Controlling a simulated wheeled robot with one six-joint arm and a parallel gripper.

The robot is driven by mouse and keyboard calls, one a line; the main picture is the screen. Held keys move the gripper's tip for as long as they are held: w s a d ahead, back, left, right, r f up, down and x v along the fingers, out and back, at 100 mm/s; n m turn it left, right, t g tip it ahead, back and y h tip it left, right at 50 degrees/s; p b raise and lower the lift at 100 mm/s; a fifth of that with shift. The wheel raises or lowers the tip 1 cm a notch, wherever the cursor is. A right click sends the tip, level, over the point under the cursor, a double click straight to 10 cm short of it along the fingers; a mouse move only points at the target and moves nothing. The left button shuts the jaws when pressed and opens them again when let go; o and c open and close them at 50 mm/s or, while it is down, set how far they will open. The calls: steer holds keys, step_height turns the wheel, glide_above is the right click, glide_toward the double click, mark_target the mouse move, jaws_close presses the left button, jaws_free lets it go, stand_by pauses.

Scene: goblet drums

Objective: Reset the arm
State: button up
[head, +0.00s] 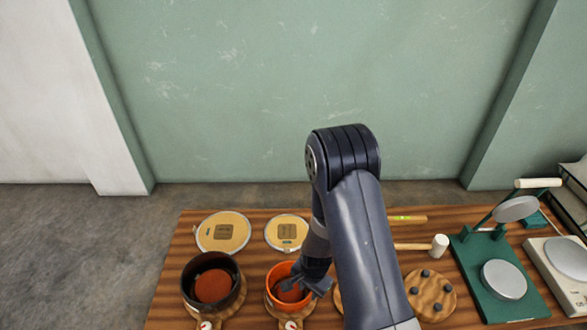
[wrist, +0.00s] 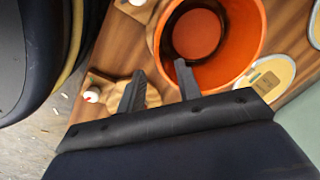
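My dark arm reaches down over the table in the head view, with my gripper (head: 296,288) at the orange goblet drum (head: 271,290). In the wrist view my gripper (wrist: 160,68) has its two fingers spread apart, with nothing seen held between them. The fingertips are near the lower-left rim of the orange drum (wrist: 254,25), one finger overlapping its opening. I cannot tell whether they touch it. The drum is open at the top, with a reddish-brown disc inside.
The wooden table (head: 180,235) also bears a dark drum (head: 240,290), two round drum heads (head: 240,225) (head: 275,242), a mallet (head: 439,245), a round pegged board (head: 428,300), a green press (head: 470,262) and a scale (head: 545,275). A green wall stands behind.

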mark_target(307, 297)
steer(key=f+b, duration=0.1)
steer(key=f, duration=0.2)
steer(key=f+b, duration=0.2)
steer(key=f, duration=0.1)
steer(key=f+b, duration=0.1)
steer(key=f, duration=0.2)
steer(key=shift+w+a+f, duration=0.2)
steer(key=shift+a, duration=0.05)
steer(key=shift+r, duration=0.45)
